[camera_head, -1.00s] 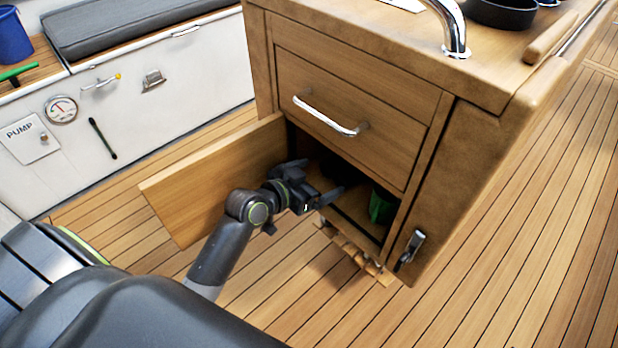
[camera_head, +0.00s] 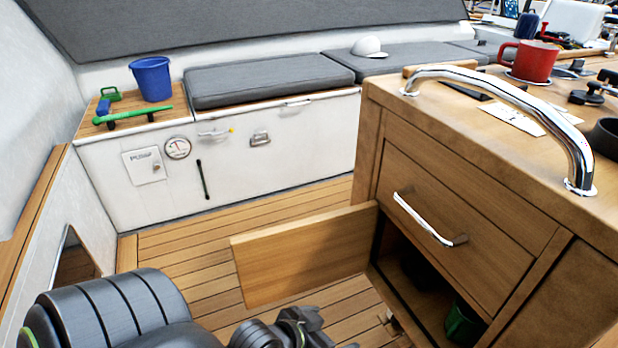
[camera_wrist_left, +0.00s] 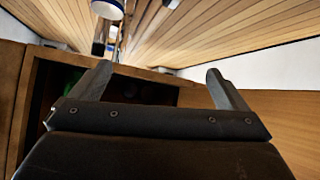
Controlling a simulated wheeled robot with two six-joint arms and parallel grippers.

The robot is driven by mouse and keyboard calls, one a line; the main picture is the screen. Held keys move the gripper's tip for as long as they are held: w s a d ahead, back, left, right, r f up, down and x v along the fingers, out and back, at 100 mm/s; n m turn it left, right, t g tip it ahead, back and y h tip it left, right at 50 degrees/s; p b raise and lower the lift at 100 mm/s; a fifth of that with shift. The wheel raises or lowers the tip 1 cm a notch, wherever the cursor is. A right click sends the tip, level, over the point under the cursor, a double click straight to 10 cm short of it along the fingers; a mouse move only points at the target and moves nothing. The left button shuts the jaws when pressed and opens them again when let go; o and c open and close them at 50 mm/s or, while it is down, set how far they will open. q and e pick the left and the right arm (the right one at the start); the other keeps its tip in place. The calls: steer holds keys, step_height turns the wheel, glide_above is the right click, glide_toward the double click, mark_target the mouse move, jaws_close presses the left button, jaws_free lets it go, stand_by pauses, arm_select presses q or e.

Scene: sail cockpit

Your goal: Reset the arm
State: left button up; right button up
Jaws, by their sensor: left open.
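My left gripper (camera_head: 318,330) is at the bottom edge of the head view, in front of the open cabinet door (camera_head: 302,256) and left of the cabinet opening. In the left wrist view its two fingers (camera_wrist_left: 158,78) stand wide apart with nothing between them. The wooden cabinet (camera_head: 465,205) has its lower compartment open and dark inside. A green object (camera_head: 462,322) sits in that compartment. Part of my left arm is cut off by the lower edge of the head view. My right gripper is not in view.
A closed drawer with a chrome handle (camera_head: 428,220) is above the opening. A chrome rail (camera_head: 540,105), a red mug (camera_head: 531,62) and papers are on the countertop. The white bench (camera_head: 235,160) with grey cushions and a blue bucket (camera_head: 151,78) stands behind. Plank floor lies between.

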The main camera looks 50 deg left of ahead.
arm_select(q)
steer(key=shift+n+g+y, duration=0.5)
steer(key=shift+n, duration=0.2)
steer(key=s, duration=0.2)
steer(key=s+a, duration=0.1)
steer(key=s, duration=0.1)
steer(key=shift+s+a+f, duration=0.1)
steer(key=shift+s, duration=0.25)
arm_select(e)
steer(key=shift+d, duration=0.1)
